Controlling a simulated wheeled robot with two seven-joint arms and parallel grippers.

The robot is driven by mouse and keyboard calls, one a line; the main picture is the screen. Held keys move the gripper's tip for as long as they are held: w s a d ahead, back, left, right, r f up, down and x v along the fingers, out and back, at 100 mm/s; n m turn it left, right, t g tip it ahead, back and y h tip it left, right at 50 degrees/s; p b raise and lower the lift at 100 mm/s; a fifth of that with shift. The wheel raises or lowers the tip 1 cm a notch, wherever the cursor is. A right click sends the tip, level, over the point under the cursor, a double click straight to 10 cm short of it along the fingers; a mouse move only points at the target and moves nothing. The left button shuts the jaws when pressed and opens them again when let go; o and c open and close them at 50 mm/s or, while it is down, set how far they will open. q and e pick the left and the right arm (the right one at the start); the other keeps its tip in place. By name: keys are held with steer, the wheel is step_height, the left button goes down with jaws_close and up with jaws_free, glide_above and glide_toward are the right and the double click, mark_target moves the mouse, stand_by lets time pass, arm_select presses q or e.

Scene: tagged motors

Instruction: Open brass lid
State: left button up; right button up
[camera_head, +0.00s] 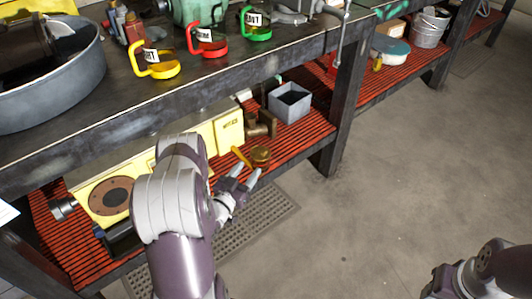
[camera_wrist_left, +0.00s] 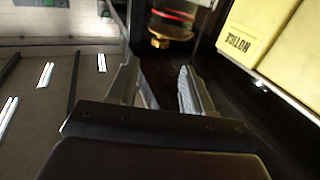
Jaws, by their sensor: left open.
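A round brass lid (camera_head: 261,155) with a yellow handle beside it is low on the red slatted shelf in the head view. In the left wrist view, a brass fitting with a red ring (camera_wrist_left: 172,27) shows at the top centre, beyond the fingers. My left gripper (camera_head: 246,174) is open and empty just in front of the brass lid. Its two fingers (camera_wrist_left: 158,68) are spread in the left wrist view with a gap between them and the brass piece. Part of my right arm shows at the lower right corner; its finger state is unclear.
A yellow machine (camera_head: 229,130) stands on the shelf behind the lid; its yellow housing with NOTICE lettering (camera_wrist_left: 245,35) is close on the right in the wrist view. A grey bin (camera_head: 289,103) stands farther right. The workbench (camera_head: 215,80) overhangs the shelf. Floor at right is clear.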

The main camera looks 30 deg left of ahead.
mark_target(261, 153)
arm_select(q)
steer(key=w+b, duration=0.2)
steer(key=w, duration=0.8)
steer(key=shift+w, duration=0.15)
jaws_close()
